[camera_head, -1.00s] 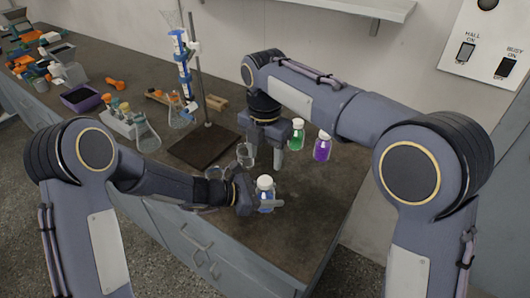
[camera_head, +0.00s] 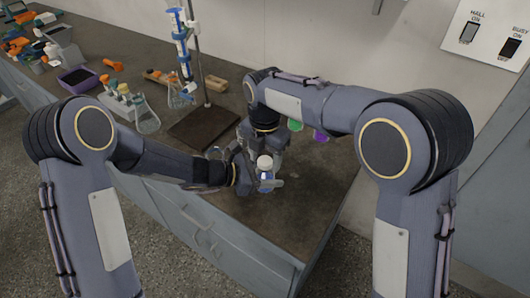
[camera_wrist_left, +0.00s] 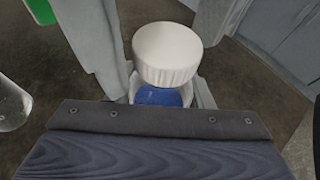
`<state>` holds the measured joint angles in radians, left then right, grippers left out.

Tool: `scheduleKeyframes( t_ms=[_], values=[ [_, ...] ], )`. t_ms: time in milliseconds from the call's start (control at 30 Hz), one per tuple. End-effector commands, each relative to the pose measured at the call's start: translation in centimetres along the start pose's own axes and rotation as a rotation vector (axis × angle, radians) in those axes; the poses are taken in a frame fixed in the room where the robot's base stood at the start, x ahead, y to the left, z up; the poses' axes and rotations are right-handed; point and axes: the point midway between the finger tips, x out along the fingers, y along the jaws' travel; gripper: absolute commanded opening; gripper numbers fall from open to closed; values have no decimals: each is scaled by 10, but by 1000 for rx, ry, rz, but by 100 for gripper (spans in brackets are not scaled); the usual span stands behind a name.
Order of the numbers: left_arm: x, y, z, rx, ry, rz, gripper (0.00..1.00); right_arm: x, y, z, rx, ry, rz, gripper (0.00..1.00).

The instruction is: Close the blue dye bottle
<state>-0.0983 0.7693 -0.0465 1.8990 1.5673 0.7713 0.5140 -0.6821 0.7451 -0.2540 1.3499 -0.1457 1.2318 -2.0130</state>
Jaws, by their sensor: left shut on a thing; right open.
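The blue dye bottle (camera_head: 266,183) stands upright in my left gripper (camera_head: 262,183), near the front of the bench. My left gripper is shut on its body. A white ribbed cap (camera_head: 264,162) is over the bottle's top; it is large in the left wrist view (camera_wrist_left: 166,54), with the blue dye (camera_wrist_left: 160,97) showing below it. I cannot tell whether the cap is seated on the neck. My right gripper (camera_head: 268,150) points down just behind the cap and is open; its fingertips are partly hidden.
The green bottle (camera_head: 295,125) and purple bottle (camera_head: 320,136) stand behind, partly covered by my right arm. A stand with a dark base (camera_head: 203,126), a flask (camera_head: 146,120) and a purple tray (camera_head: 76,79) are to the left. The bench's right front is clear.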

Motion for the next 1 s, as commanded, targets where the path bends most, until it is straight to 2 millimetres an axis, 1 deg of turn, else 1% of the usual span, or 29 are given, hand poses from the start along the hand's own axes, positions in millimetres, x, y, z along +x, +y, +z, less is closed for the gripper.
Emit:
scheduleKeyframes(
  t_ms=[100, 433, 467, 633, 733, 767, 867, 1000],
  values=[
    [0, 0, 0, 0, -1, 0, 0, 0, 0, 0, 0, 0, 0, 52],
    [0, 0, 0, 0, -1, 0, 0, 0, 0, 0, 0, 0, 0, 9],
    [0, 0, 0, 0, -1, 0, 0, 0, 0, 0, 0, 0, 0, 8],
    [0, 0, 0, 0, -1, 0, 0, 0, 0, 0, 3, 0, 0, 7],
    [0, 0, 0, 0, -1, 0, 0, 0, 0, 0, 60, -1, 0, 7],
    [0, 0, 0, 0, -1, 0, 0, 0, 0, 0, 98, -1, 0, 7],
    [0, 0, 0, 0, -1, 0, 0, 0, 0, 0, 292, -1, 0, 7],
    [0, 0, 0, 0, 0, 0, 0, 0, 0, 0, 646, -1, 1, 7]
  ],
)
